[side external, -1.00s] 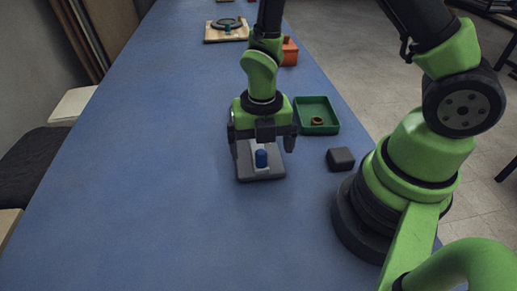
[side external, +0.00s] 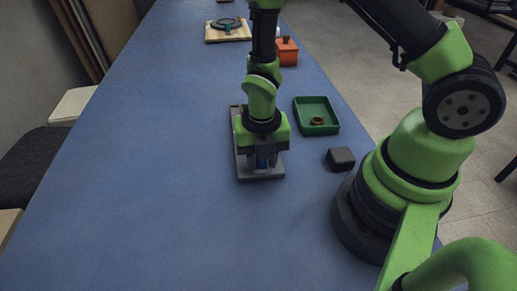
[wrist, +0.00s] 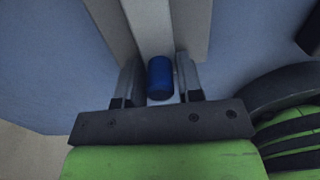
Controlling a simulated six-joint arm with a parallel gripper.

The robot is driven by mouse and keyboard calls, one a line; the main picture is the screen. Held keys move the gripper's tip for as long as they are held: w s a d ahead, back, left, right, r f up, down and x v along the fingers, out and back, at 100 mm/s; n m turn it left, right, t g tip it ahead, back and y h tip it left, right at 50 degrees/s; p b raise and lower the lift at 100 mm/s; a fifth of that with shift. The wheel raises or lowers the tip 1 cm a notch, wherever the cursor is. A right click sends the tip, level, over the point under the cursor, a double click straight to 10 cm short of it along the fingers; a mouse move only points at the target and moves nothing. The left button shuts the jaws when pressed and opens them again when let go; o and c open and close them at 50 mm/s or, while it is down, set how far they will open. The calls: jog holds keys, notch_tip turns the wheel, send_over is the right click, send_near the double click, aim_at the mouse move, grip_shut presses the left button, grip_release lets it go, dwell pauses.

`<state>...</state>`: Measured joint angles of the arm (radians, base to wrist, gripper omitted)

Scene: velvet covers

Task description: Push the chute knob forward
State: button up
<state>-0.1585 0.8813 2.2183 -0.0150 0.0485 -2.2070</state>
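The chute is a grey base (side external: 245,172) with a paler channel, lying on the blue table. It also shows in the wrist view (wrist: 190,20). The chute knob is a blue upright cylinder (wrist: 160,78) at the chute's near end in the side view, where it (side external: 264,163) is mostly covered by my gripper. My gripper (wrist: 160,72) is low over the chute, pointing down.
A green tray (side external: 333,128) holding a small brown ring and a dark block (side external: 340,158) stand to the right of the chute. An orange box (side external: 287,52) and a wooden board (side external: 212,37) are farther back. The table left of the chute is clear.

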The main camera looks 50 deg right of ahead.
jog(key=shift+w, duration=0.1)
jog(key=shift+c, duration=0.3)
jog(key=shift+w+d, duration=2.55)
jog(key=shift+d, duration=0.05)
jog(key=o, duration=1.4)
jog(key=shift+o, duration=0.2)
jog(key=shift+r, duration=3.5)
